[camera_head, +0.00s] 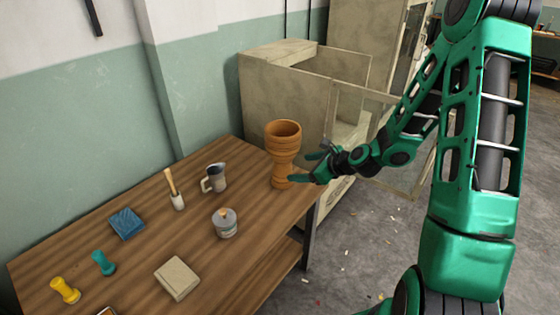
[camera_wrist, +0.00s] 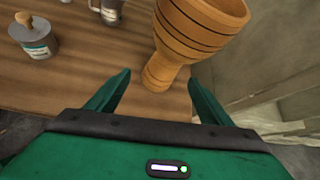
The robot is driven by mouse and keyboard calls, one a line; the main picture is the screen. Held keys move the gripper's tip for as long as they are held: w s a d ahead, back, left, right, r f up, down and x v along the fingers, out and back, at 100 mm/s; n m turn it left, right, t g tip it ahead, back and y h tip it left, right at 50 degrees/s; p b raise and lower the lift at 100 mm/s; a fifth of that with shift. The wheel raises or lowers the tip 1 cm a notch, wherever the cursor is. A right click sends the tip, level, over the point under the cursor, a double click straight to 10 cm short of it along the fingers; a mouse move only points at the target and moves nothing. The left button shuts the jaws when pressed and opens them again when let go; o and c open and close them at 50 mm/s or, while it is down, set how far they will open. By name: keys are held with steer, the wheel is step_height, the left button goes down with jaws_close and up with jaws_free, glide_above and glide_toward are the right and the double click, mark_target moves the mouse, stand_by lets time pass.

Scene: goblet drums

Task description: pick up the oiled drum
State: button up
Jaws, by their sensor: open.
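A large orange-brown goblet drum (camera_head: 283,144) stands upright on the wooden table near its right end. No other full-size drum shows. In the wrist view the drum (camera_wrist: 194,32) has dark rings around its bowl and narrows to a foot. My gripper (camera_head: 308,170) is at the drum's right side, low by its stem and foot. In the wrist view my gripper (camera_wrist: 159,84) is open, with one green finger on each side of the drum's foot. The fingers look apart from the drum; I cannot tell the exact gap.
The wooden table (camera_head: 130,215) also holds a tin (camera_head: 225,223), a metal jug (camera_head: 214,178), a brush pot (camera_head: 177,200), a blue cloth (camera_head: 126,223), a beige block (camera_head: 177,278), and small teal (camera_head: 104,263) and yellow (camera_head: 65,290) pieces. A cabinet (camera_head: 275,85) with an open door stands behind.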

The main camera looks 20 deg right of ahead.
mark_target(282, 163)
steer(key=w+a+f+m, duration=0.1)
steer(key=w+f, duration=0.1)
steer(key=w, duration=0.1)
steer(key=w+a+f+m, duration=0.1)
steer(key=w, duration=0.3)
steer(key=w+a+f+m+t, duration=0.1)
steer(key=w+a+f, duration=0.1)
steer(key=w, duration=0.2)
steer(key=shift+f+m, duration=0.3)
steer(key=shift+s, duration=0.1)
steer(key=shift+c, duration=0.7)
steer(key=c, duration=1.5)
